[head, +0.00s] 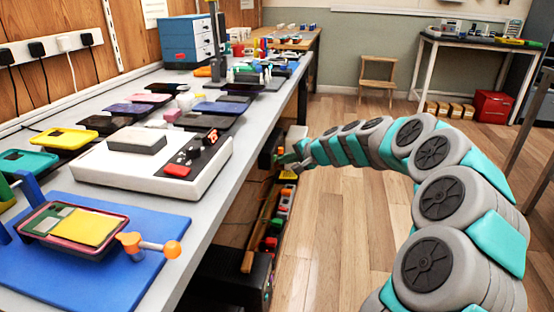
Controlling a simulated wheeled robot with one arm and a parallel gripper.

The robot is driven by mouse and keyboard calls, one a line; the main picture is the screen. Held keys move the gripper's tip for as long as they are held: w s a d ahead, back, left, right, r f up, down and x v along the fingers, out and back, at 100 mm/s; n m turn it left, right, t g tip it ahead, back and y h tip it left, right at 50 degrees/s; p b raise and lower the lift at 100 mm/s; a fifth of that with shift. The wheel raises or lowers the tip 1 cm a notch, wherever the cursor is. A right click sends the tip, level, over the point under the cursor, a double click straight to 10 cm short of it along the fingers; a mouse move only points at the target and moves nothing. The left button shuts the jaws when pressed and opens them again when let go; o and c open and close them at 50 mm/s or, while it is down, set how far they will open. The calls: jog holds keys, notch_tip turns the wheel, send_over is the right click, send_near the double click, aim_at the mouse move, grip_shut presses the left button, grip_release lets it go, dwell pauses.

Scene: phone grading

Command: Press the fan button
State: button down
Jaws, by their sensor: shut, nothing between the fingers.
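A white box-shaped device (150,168) sits on the workbench, with a raised pale pad (137,140) on top. Its right side has a red button (177,170) and a dark control panel (197,146) with a small lit red display and small knobs. No label is readable, so I cannot tell which control is the fan button. My gripper (284,163) is at the end of my teal and grey arm, off the bench's right edge. It is apart from the device, to its right and farther away. It looks small, shut and empty.
A blue mat (95,262) at the front holds an opened phone (75,228) and an orange-knobbed clamp (150,245). Several phones and trays crowd the bench behind the device. Dark boxes and coloured items stand below the bench edge. Wooden floor (345,220) is open to the right.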

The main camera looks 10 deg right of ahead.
dwell(0.3)
jog(key=shift+s+d, duration=0.25)
jog(key=shift+d, duration=0.55)
jog(key=s+d+b, duration=0.1)
jog(key=s+d, duration=0.1)
jog(key=d, duration=0.3)
jog(key=shift+d, duration=0.35)
